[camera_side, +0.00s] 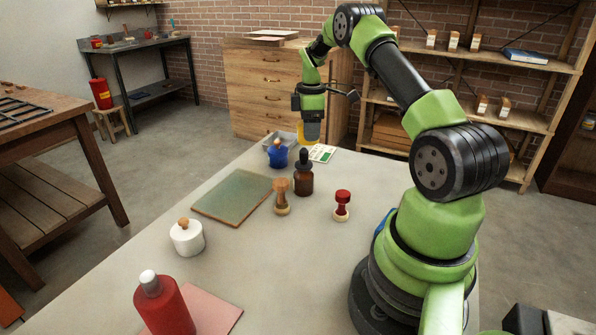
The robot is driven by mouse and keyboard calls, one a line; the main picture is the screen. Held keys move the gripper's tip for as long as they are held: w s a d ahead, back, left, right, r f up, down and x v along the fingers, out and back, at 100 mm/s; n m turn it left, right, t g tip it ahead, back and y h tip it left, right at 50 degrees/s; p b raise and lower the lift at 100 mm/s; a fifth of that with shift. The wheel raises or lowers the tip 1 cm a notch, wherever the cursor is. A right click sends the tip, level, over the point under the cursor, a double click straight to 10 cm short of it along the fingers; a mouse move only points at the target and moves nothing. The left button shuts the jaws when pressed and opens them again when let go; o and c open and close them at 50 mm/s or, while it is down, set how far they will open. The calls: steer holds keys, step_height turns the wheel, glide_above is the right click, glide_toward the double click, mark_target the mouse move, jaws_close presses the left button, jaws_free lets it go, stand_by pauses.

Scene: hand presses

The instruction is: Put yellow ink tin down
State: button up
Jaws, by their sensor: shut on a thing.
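My gripper (312,130) points down over the far end of the table. It is shut on the yellow ink tin (301,135), of which only a yellow part shows to the left of the fingers. The tin's far side is hidden by the gripper. Below it is a white and green card (322,153). I cannot tell whether the tin is touching anything below.
Near the gripper stand a blue bottle (277,153) and a brown dropper bottle (303,178). Two stamps (282,198) (342,205), a green mat (232,197), a white jar (187,238) and a red bottle (164,306) are closer. The grey table (270,262) has bare room in the middle.

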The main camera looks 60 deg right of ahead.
steer(key=r, duration=0.5)
steer(key=shift+w+a+r, duration=0.15)
steer(key=shift+a+r, duration=0.1)
steer(key=shift+r, duration=0.15)
steer(key=s+a+n, duration=0.3)
steer(key=a+n, duration=1.6)
steer(key=a, duration=0.7)
steer(key=shift+n, duration=0.4)
steer(key=f, duration=1)
steer(key=shift+s+a+f, duration=0.2)
steer(key=shift+s+f, duration=0.05)
steer(key=shift+s, duration=0.15)
steer(key=shift+f, duration=2.4)
steer(key=shift+f, duration=0.15)
steer(key=o, duration=1.2)
steer(key=shift+c, duration=0.2)
